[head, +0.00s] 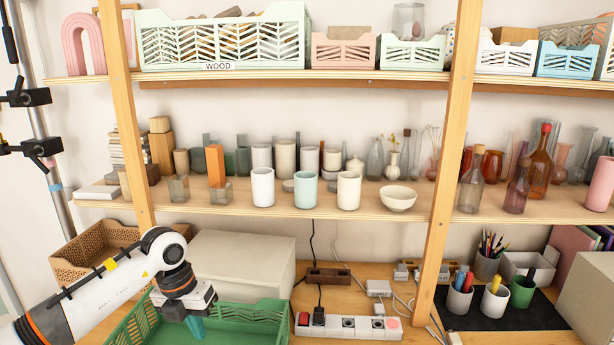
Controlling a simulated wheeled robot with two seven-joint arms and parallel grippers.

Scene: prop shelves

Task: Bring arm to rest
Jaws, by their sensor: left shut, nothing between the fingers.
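My left arm comes in from the lower left, and its gripper (195,325) points down over the green crate (258,313) on the lower surface. The fingers are shut with nothing seen between them. The fingertips are low against the crate, and I cannot tell whether they touch it. My right gripper is not in view.
The middle shelf (330,203) holds cups, a white bowl (398,198) and glass bottles. A wooden post (452,150) stands right of centre. A beige box (240,262) is behind the crate. A power strip (347,325) and pen cups (490,303) stand to the right.

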